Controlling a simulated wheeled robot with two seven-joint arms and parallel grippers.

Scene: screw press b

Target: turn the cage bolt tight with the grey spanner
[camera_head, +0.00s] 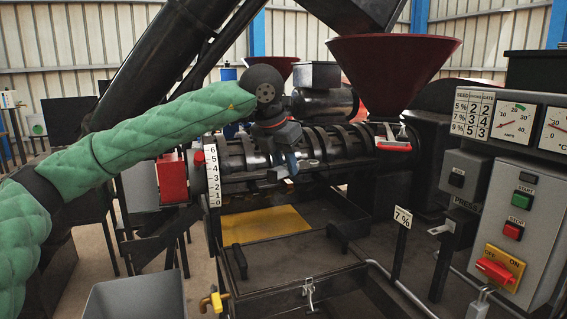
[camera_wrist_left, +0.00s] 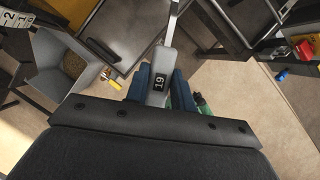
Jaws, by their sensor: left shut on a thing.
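My left gripper (camera_head: 284,152) comes down in front of the black ribbed cage (camera_head: 322,145) of the press, its arm in a green quilted sleeve. In the left wrist view its blue finger pads (camera_wrist_left: 160,88) are shut on the grey spanner (camera_wrist_left: 163,60), marked 19. The spanner points away from the gripper toward the top edge of that view, where its far end is cut off. I cannot make out the cage bolt, nor whether the spanner touches it. My right gripper is in neither view.
A dark red hopper (camera_head: 392,65) stands above the press. A numbered scale (camera_head: 212,176) and a red block (camera_head: 172,180) are at its left end. A grey bin (camera_head: 135,297) and yellow tap (camera_head: 214,300) are at the front. A control panel (camera_head: 520,190) stands on the right.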

